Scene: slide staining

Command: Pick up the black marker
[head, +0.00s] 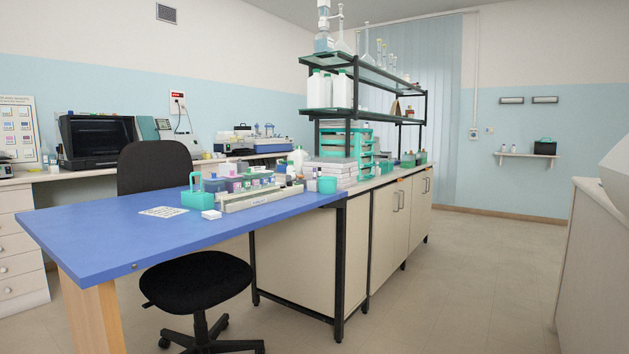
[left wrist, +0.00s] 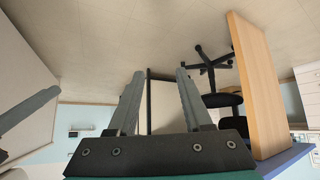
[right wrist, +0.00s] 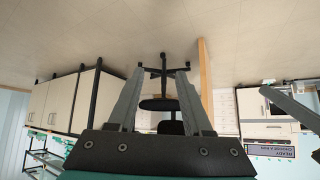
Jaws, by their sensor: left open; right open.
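I cannot make out the black marker for certain in any view. The head view shows a blue-topped table (head: 120,232) with a crowd of small staining supplies at its far right end, too small to tell apart fully. Neither gripper shows in the head view. My left gripper (left wrist: 158,73) is open and empty in the left wrist view, away from the table. My right gripper (right wrist: 160,72) is open and empty in the right wrist view, with floor and a chair beyond its fingers.
A teal rack (head: 197,196), a white dotted card (head: 163,212) and a teal cup (head: 327,184) are on the table. A black stool (head: 198,280) stands at its near side, and a chair (head: 155,165) behind. A shelved bench (head: 395,210) adjoins it. Floor at right (head: 470,280) is clear.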

